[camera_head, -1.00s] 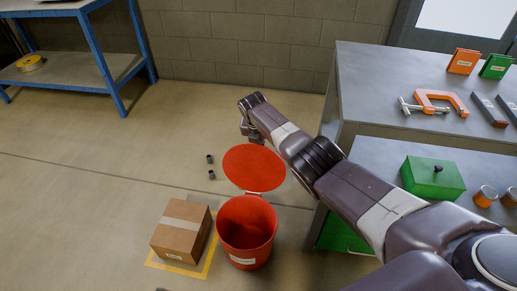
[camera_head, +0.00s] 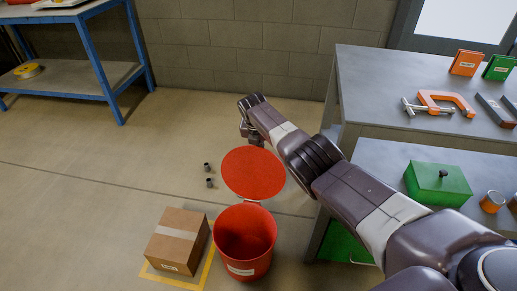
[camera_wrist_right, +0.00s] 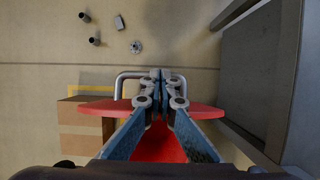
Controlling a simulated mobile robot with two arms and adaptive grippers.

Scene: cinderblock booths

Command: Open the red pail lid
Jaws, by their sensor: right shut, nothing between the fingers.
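The red pail (camera_head: 245,262) stands on the floor with its mouth uncovered and a white label on its front. Its round red lid (camera_head: 253,173) is swung up at the far side of the rim, showing its flat face. My right gripper (camera_head: 249,136) is just past the lid's far edge. In the right wrist view the gripper (camera_wrist_right: 161,78) is shut and empty, in front of the lid's grey handle (camera_wrist_right: 121,82). The lid (camera_wrist_right: 92,107) shows on both sides of the fingers. I cannot tell whether they touch the handle. My left gripper is out of view.
A taped cardboard box (camera_head: 165,251) sits left of the pail on a yellow floor outline. A grey bench (camera_head: 380,155) with a green lidded box (camera_head: 437,183) stands close on the right. Small dark cylinders (camera_head: 210,182) lie left of the lid. Open floor extends left.

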